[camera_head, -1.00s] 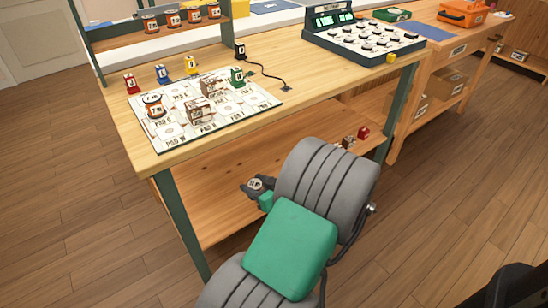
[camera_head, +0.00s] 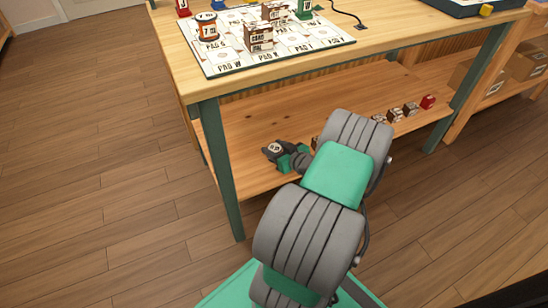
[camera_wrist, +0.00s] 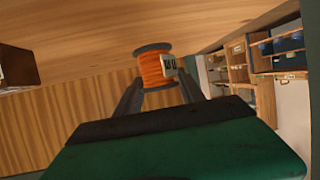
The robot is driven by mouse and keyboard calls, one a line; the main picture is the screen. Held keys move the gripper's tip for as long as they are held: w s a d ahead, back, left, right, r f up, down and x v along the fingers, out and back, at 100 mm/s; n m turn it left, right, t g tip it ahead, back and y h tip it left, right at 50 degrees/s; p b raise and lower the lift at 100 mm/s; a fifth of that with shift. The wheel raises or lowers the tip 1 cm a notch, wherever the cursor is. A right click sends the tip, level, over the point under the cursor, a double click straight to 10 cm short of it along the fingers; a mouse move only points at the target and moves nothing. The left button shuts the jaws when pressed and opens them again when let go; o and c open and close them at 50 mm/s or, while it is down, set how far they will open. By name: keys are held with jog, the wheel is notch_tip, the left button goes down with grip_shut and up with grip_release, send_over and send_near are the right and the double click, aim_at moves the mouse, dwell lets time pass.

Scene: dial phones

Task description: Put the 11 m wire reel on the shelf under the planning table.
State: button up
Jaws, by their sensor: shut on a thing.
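My gripper (camera_head: 277,152) is shut on a wire reel, with one finger on each side of it. In the wrist view the reel (camera_wrist: 155,66) has orange wire, dark flanges and a pale label too blurred to read surely. In the head view only the reel's dark round top (camera_head: 274,148) shows. The gripper and reel appear over the left part of the wooden shelf (camera_head: 255,118) under the planning table (camera_head: 185,82). I cannot tell whether the reel touches the shelf. My arm hides part of the shelf's front.
Small brown-and-white boxes (camera_head: 411,109) and a red item (camera_head: 428,101) stand at the shelf's right. A green table leg (camera_head: 222,170) stands left of my gripper. The tabletop above carries a pad board (camera_head: 290,55) with a 7 m reel (camera_head: 207,27). The shelf's left part looks bare.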

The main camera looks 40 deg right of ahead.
jog(key=shift+w+f+b, duration=0.15)
jog(key=shift+f+b, duration=0.3)
jog(key=shift+f, duration=0.5)
jog(key=shift+w+f+b, duration=0.15)
jog(key=shift+f+b, duration=0.25)
jog(key=shift+f, duration=0.55)
jog(key=o, duration=1.5)
jog(key=shift+c, duration=0.2)
jog(key=shift+r, duration=0.1)
jog(key=shift+s+r+p, duration=0.2)
jog(key=shift+s+p, duration=0.05)
jog(key=shift+p, duration=0.1)
jog(key=p+v, duration=0.3)
jog(key=v, duration=0.8)
jog(key=shift+s+p, duration=0.25)
jog(key=shift+p, duration=0.15)
jog(key=shift+a, duration=0.1)
